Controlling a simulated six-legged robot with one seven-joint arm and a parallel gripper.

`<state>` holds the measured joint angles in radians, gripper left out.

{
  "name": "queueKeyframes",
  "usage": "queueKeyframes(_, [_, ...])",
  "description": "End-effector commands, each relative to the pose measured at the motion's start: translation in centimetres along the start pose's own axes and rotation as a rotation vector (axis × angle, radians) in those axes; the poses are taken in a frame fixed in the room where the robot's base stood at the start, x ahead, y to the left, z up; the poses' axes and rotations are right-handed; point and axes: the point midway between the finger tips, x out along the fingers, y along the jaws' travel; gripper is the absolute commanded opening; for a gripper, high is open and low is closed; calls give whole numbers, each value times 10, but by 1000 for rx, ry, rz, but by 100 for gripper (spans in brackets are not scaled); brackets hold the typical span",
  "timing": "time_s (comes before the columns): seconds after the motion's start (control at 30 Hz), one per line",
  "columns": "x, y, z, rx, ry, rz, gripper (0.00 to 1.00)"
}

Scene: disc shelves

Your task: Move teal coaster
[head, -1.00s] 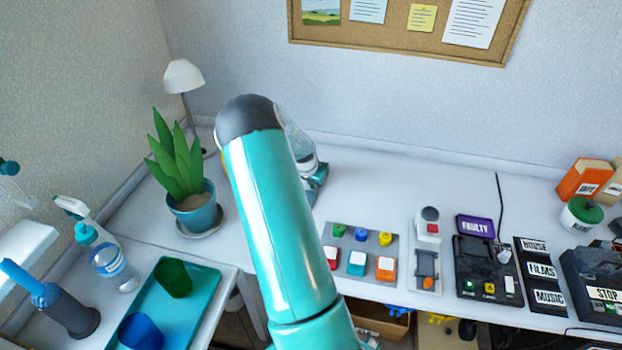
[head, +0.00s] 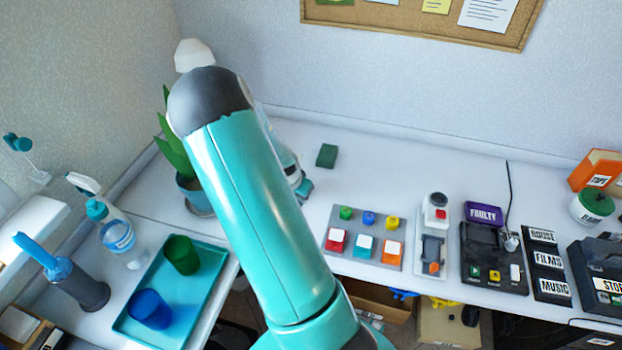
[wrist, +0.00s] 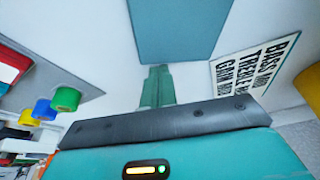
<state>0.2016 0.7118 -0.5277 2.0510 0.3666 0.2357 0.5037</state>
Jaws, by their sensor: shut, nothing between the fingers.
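A flat, square-edged teal-blue slab (wrist: 178,28), likely the teal coaster, fills the top middle of the wrist view and is cut off by the frame. My gripper (wrist: 158,72) shows below it with its green fingers together and nothing between them. Its fingertips reach close to the slab's near edge; I cannot tell whether they touch it. In the head view my arm hides that slab, and the end of my gripper (head: 304,188) shows only partly beside the arm, over the white desk.
A panel (head: 365,237) with coloured knobs and buttons lies right of my gripper. A plant pot (head: 195,193) is left. A card with BASS MID TREBLE GAIN (wrist: 255,66) lies right of the slab in the wrist view.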

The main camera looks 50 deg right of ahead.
Motion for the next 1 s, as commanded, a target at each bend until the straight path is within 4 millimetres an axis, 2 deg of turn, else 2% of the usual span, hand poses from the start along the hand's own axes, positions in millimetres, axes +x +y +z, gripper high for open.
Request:
queueKeyframes(0.03, [-4,-1,12,-3,-1,-1,0])
queueKeyframes(0.1, [-8,-1,22,-3,-1,-1,0])
queueKeyframes(0.27, [-11,0,32,0,0,0,0])
queueKeyframes(0.7, [-12,0,31,1,1,-1,0])
queueKeyframes(1.0, [-27,3,18,2,1,-2,0])
